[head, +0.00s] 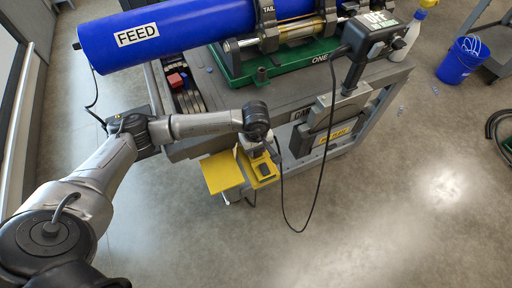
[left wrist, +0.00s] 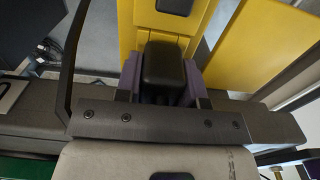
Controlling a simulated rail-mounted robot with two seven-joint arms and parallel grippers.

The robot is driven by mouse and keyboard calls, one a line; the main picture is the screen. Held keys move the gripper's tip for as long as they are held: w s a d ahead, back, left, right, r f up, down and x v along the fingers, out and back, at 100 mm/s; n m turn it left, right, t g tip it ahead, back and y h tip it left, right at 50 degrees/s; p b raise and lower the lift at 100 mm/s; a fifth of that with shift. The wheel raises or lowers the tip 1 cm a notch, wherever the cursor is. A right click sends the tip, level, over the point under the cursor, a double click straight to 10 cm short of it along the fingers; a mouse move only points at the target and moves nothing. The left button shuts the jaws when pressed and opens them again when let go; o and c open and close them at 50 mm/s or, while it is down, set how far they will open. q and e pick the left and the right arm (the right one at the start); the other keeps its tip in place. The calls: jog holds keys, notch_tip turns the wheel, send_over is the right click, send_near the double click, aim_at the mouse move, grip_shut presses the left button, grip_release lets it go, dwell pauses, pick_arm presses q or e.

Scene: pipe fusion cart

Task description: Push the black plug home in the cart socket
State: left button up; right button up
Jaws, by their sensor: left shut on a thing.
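The black plug (left wrist: 165,66) sits between the purple finger pads of my left gripper (left wrist: 163,85) in the left wrist view. The gripper is shut on it. Just beyond the plug is the yellow cart socket box (left wrist: 150,20), with a dark opening or insert further along it. In the head view my left gripper (head: 257,150) is at the yellow socket box (head: 262,182) on the cart's near side. The gripper hides the plug there. I cannot tell how deep the plug sits. My right gripper is out of view.
A yellow flap (head: 222,172) stands open beside the box. A black cable (head: 305,215) loops from the gripper area up to the display unit (head: 372,32). The grey cart (head: 215,138) carries a blue pipe (head: 180,35). Floor at the right front is clear.

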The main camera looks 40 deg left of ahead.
pick_arm(q)
jog(key=shift+f+b, duration=0.35)
jog(key=shift+f, duration=0.05)
dwell(0.8)
jog(key=o, duration=1)
jog(key=shift+o, duration=0.2)
jog(key=shift+r, duration=0.1)
jog(key=shift+r, duration=0.1)
notch_tip(320, 180, up, 12)
jog(key=shift+p, duration=1.25)
jog(key=shift+r, duration=0.8)
